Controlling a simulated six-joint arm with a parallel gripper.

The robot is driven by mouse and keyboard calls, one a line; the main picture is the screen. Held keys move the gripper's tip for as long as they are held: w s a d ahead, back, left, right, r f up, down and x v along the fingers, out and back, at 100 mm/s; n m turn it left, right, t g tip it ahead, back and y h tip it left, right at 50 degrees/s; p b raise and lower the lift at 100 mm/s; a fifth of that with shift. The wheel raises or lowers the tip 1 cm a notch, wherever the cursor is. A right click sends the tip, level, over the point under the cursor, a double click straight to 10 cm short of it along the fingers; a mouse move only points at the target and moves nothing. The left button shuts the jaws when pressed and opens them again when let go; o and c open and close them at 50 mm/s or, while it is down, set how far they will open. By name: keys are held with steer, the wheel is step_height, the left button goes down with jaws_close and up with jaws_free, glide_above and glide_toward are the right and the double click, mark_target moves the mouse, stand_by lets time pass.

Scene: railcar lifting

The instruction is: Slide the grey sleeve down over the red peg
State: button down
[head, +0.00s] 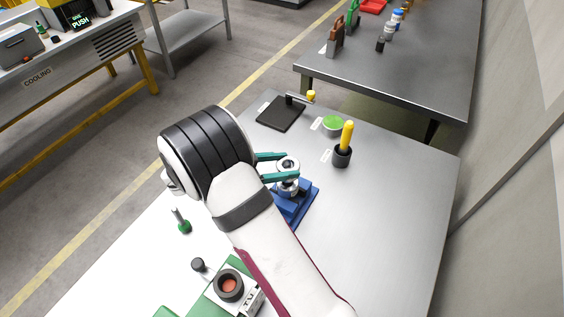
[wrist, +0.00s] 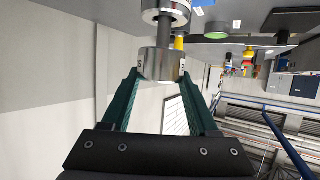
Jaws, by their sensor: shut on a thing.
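My gripper (head: 272,167) has teal fingers on either side of a silver-grey cylindrical part, which I take for the sleeve (head: 287,163). It stands over a blue base (head: 301,205) on the table. In the wrist view, the fingertips (wrist: 160,74) are shut on the sleeve (wrist: 160,66). A narrower dark grey section and a second silver collar (wrist: 172,9) line up with it. I cannot make out a red peg there. A reddish disc (head: 229,285) shows inside a dark ring in a white block at the bottom of the head view.
A dark cup (head: 342,157) with a yellow handle, a green round dish (head: 333,124) and a black pad (head: 281,115) stand beyond the blue base. A small green-based item (head: 183,226) stands at left. The table's right side (head: 400,220) is clear.

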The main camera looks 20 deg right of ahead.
steer(key=shift+f, duration=1.65)
stand_by(0.5)
steer(key=shift+c, duration=0.4)
jaws_free()
steer(key=shift+a, duration=0.1)
